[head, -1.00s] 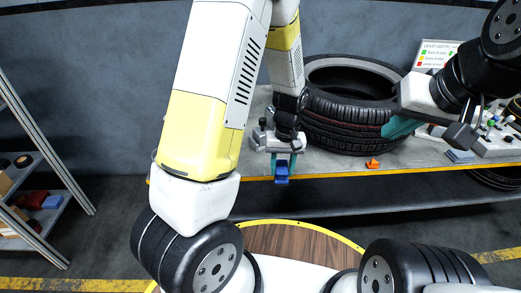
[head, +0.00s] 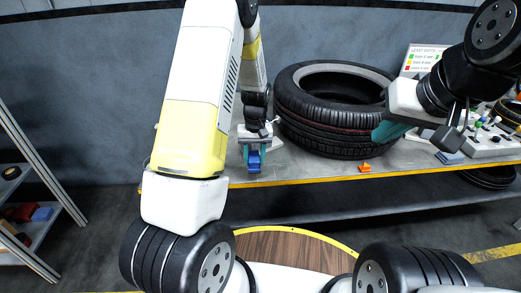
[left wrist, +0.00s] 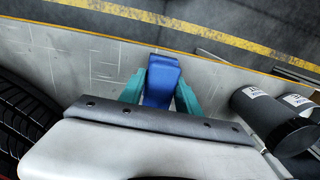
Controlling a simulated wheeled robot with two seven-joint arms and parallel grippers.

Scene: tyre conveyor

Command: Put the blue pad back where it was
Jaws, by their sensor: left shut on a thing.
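The blue pad (head: 254,164) is between the fingers of my left gripper (head: 254,157), over the grey conveyor top left of the tyre. In the left wrist view the blue pad (left wrist: 161,82) shows between the two teal fingers (left wrist: 160,95), above the grey surface close to its front edge. I cannot tell whether the pad touches the surface. My right gripper (head: 390,131) hangs in front of the tyre's right side, apart from the surface; one teal finger shows clearly, and its opening is hidden.
A large black tyre (head: 330,137) lies on the conveyor top (head: 300,170). A small orange piece (head: 364,168) lies near the yellow front edge. A control box (head: 492,147) and a sign (head: 424,57) stand at right. Dark cylinders (left wrist: 270,118) show in the left wrist view. A shelf (head: 45,235) stands far left.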

